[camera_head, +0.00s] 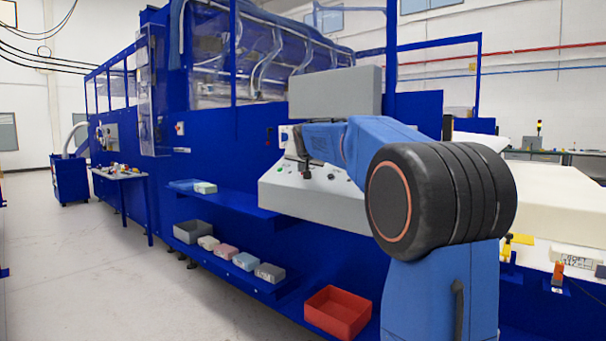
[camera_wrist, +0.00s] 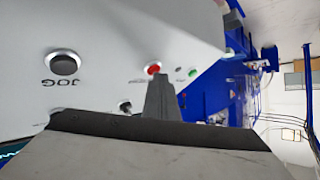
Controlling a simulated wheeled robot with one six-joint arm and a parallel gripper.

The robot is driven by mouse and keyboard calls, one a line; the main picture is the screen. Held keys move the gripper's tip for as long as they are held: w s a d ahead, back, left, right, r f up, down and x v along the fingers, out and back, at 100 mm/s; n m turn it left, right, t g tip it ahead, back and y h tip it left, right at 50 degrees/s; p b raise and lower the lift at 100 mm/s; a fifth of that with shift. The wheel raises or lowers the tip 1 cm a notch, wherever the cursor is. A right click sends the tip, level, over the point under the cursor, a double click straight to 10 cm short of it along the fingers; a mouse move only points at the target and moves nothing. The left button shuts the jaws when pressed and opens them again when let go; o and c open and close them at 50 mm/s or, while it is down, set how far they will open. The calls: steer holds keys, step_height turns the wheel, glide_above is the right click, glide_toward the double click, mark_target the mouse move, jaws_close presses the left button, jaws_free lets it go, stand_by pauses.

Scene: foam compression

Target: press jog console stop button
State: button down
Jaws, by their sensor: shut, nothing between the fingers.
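The jog console (camera_head: 290,194) is a light grey sloped box with a tall grey back, on the blue machine. In the wrist view its panel (camera_wrist: 110,30) carries a red button (camera_wrist: 153,69), a large black button (camera_wrist: 64,63) beside upside-down "JOG" lettering, a green button (camera_wrist: 192,72) and a small dark knob (camera_wrist: 125,106). My gripper (camera_wrist: 158,78) is shut and empty. Its tip appears right by the red button and hides part of the panel below it; I cannot tell if they touch. In the head view my gripper (camera_head: 306,174) is over the console's left part.
A lower shelf holds a grey bin (camera_head: 192,231) and several coloured blocks (camera_head: 246,261). A red bin (camera_head: 338,312) stands lower right. Large cream foam (camera_head: 560,200) lies at right. The floor at left is clear.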

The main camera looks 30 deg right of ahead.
stand_by(0.4)
steer(key=shift+s+a+r, duration=0.1)
steer(key=shift+a+r, duration=0.3)
steer(key=shift+r, duration=0.25)
steer(key=r, duration=0.1)
steer(key=a+r, duration=0.1)
steer(key=r, duration=0.1)
steer(key=s+a+r, duration=0.1)
steer(key=shift+a+r, duration=0.15)
steer(key=shift+a, duration=0.1)
stand_by(0.4)
stand_by(0.6)
steer(key=s+a+f+n+g+y, duration=0.1)
steer(key=s+a+f+n+g, duration=0.1)
steer(key=s+a+f, duration=0.5)
steer(key=s+a+f+n+g+y, duration=0.2)
steer(key=s+a+f, duration=0.5)
steer(key=s+f, duration=1.3)
steer(key=s+a+f+n+g+y, duration=0.2)
steer(key=s+a+f, duration=0.5)
steer(key=s+f, duration=0.6)
steer(key=s+n+g, duration=0.1)
steer(key=s, duration=0.9)
steer(key=shift+s+f, duration=0.25)
steer(key=shift+s, duration=0.15)
